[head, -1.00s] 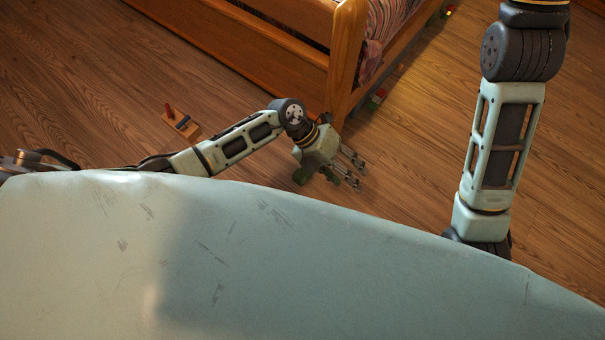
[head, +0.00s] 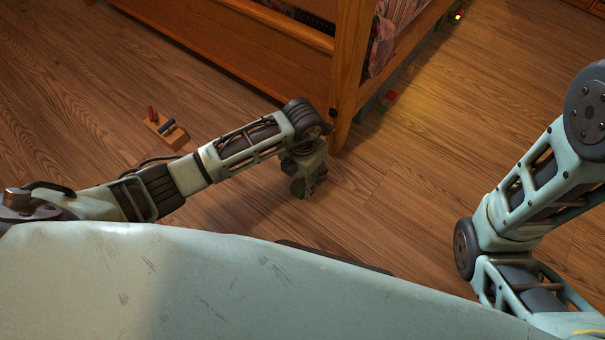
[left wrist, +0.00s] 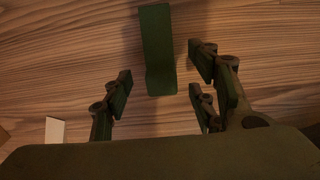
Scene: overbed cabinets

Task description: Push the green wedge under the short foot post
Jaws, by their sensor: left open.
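The green wedge (left wrist: 157,50) lies on the wood floor in the left wrist view, its long side running up the picture. My left gripper (left wrist: 160,78) is open, its fingers on either side of the wedge's near end, with gaps on both sides. In the head view my left gripper (head: 307,183) points down at the floor, just in front of the bed's corner post (head: 347,75). My right gripper is out of view.
A pale flat piece (left wrist: 54,131) lies left of the fingers.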

